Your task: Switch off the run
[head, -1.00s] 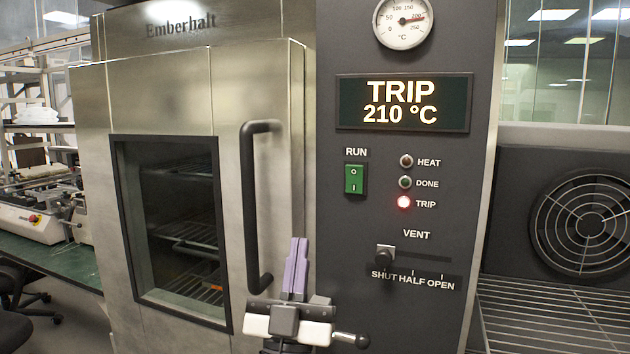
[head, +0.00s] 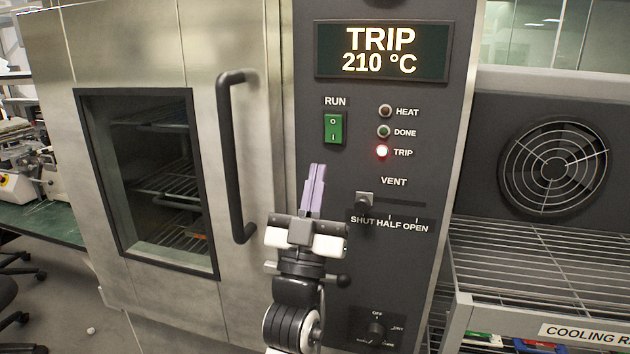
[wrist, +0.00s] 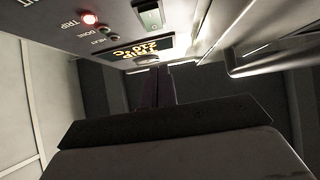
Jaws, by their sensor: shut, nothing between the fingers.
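The green RUN rocker switch (head: 333,128) sits on the dark control panel, below the display and left of the indicator lamps. It carries an O mark at its top and an I mark at its bottom. It also shows at the top of the wrist view (wrist: 148,14). The display (head: 381,51) reads TRIP 210 °C, and the red TRIP lamp (head: 382,151) is lit. My gripper (head: 316,168) is shut and empty, its purple fingers pointing up. In the head view its tips appear below and slightly left of the switch; the gap in depth is unclear.
The oven door handle (head: 236,155) stands out just left of my gripper. The VENT slider (head: 364,201) is at SHUT, right of the gripper. A rotary knob (head: 376,330) is lower down. A wire cooling rack (head: 530,262) with a fan (head: 555,166) stands at right.

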